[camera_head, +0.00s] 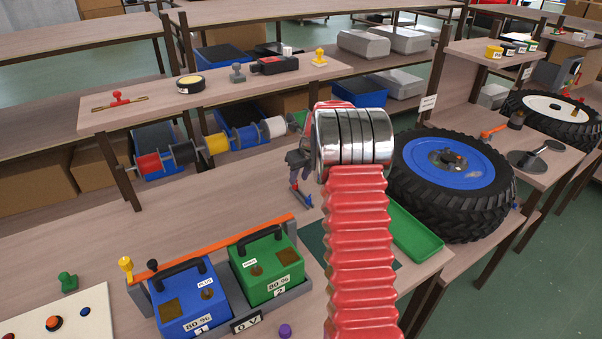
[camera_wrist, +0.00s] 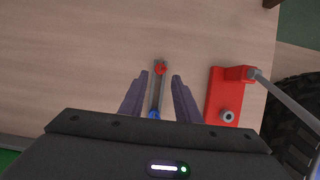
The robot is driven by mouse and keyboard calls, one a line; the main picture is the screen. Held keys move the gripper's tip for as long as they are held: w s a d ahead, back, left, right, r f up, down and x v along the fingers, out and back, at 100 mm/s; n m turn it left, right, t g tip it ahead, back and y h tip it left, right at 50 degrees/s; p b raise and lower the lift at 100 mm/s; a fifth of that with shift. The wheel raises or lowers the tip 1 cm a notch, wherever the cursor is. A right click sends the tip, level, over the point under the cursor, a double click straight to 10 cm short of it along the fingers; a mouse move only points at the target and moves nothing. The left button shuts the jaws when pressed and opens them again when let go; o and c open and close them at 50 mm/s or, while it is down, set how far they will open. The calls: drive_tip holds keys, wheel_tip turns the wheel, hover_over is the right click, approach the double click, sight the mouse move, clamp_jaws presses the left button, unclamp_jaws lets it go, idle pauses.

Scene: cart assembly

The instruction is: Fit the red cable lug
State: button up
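A thin grey strip (camera_wrist: 157,93) with a red ring-shaped end (camera_wrist: 160,69) and a blue end (camera_wrist: 154,115) lies on the wooden bench in the wrist view. The red ring looks like the red cable lug. My gripper (camera_wrist: 160,75) is open above the strip, one finger on each side, with gaps to both. In the head view my gripper (camera_head: 298,175) is partly hidden behind my arm, low over the bench. A blue battery (camera_head: 187,300) marked 1 and a green battery (camera_head: 266,268) marked 2 stand in a grey holder at the front.
A red block with a grey lever (camera_wrist: 225,97) is right of my gripper in the wrist view. A blue-hubbed wheel (camera_head: 450,170) and a green tray (camera_head: 414,235) are right of my arm. A shelf with cable spools (camera_head: 217,143) stands behind. The bench left of my gripper is clear.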

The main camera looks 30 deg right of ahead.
sight(296, 184)
drive_tip(key=shift+x, duration=2.35)
drive_tip(key=shift+c, duration=0.2)
clamp_jaws()
drive_tip(key=shift+r, duration=1.9)
